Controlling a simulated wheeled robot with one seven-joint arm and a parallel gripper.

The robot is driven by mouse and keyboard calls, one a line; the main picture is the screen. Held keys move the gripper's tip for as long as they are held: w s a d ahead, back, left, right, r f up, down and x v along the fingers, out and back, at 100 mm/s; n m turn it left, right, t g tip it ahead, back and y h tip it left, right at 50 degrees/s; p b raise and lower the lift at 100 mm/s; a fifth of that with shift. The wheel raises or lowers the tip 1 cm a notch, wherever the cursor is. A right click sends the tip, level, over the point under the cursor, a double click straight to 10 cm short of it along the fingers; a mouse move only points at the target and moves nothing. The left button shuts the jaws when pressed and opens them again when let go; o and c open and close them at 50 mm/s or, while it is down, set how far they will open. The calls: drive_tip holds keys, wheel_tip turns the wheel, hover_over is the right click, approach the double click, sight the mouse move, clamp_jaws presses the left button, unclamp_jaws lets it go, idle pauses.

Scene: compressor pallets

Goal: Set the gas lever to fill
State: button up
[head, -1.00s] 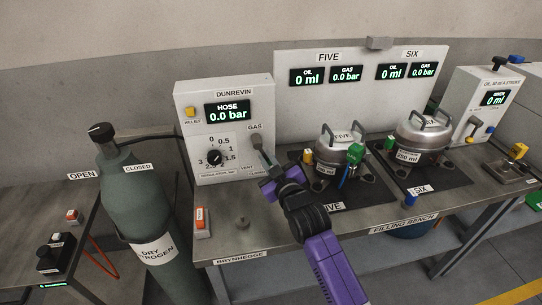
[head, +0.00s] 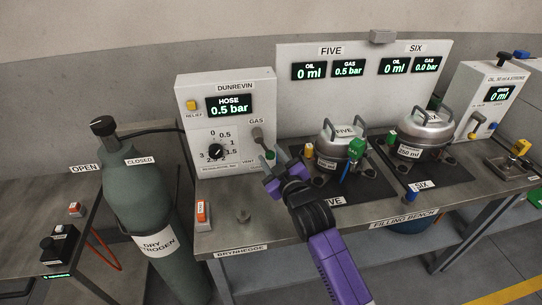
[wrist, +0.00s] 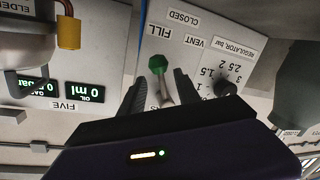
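The gas lever (head: 258,136) is on the front of the white Dunrevin panel (head: 187,130), under the GAS label. Its green knob (head: 270,155) shows close to my gripper (head: 274,165). In the upside-down wrist view the green knob (wrist: 158,65) lies between and just beyond my fingertips (wrist: 159,77), on the side of the FILL label (wrist: 158,30). The fingers stand apart with a gap around the lever's stem, so my gripper looks open. The VENT and CLOSED labels are beside it. The hose display (head: 229,105) reads 0.5 bar.
The regulator knob (head: 216,151) is left of the lever. Compressor five (head: 344,143), with a green GAS tag and hose fittings, stands close to the right of my gripper. A dark green gas cylinder (head: 134,190) stands left of the bench. Open bench top lies in front of the panel.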

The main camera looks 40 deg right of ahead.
drive_tip(key=v, duration=0.6)
drive_tip(key=shift+s+b, duration=0.35)
drive_tip(key=shift+b, duration=0.05)
drive_tip(key=shift+a, duration=0.15)
